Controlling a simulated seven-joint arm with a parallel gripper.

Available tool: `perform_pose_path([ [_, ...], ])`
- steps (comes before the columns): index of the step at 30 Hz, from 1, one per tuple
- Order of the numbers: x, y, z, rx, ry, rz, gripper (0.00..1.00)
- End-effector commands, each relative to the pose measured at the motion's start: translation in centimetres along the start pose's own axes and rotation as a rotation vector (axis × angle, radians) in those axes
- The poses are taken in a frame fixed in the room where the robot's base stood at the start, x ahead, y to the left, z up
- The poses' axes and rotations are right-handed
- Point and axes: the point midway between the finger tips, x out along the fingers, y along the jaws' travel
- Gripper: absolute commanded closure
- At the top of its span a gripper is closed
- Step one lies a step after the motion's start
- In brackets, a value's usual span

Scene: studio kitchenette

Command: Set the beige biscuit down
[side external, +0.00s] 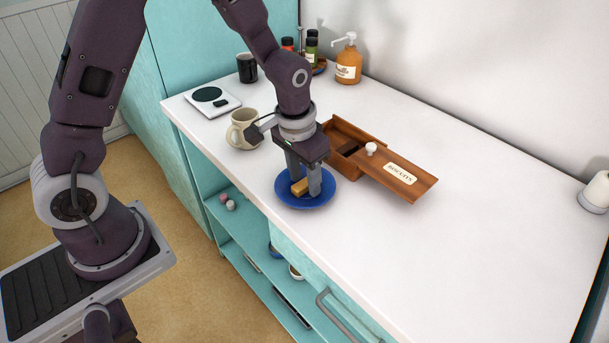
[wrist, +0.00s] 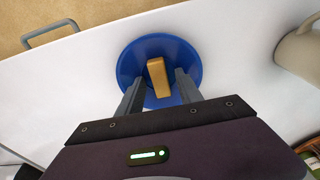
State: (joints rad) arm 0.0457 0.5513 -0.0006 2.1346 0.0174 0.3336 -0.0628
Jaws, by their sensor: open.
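The beige biscuit (wrist: 158,77) lies on the blue plate (wrist: 133,58), a little off its middle in the wrist view. In the side view the biscuit (side external: 299,187) shows partly between the fingers, on the blue plate (side external: 309,203). My gripper (side external: 305,190) is low over the plate with its fingers pointing down. In the wrist view the fingers of my gripper (wrist: 160,95) stand apart on either side of the biscuit, with a gap on each side. The jaws are open and hold nothing.
A wooden biscuit box with its lid slid aside (side external: 395,173) stands right of the plate. A beige mug (side external: 242,130) stands behind left, near a white scale (side external: 212,100). A soap bottle (side external: 348,60) is at the back.

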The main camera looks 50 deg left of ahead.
Motion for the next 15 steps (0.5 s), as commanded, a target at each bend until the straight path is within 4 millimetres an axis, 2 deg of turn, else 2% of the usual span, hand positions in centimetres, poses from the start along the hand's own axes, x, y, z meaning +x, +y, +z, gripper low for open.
perform_pose_path([
  [5, -1.2, 0.0, -0.1, 0.000, 0.003, 0.000, 0.58],
  [15, -9.6, 0.0, -0.2, 0.000, 0.007, 0.001, 0.58],
])
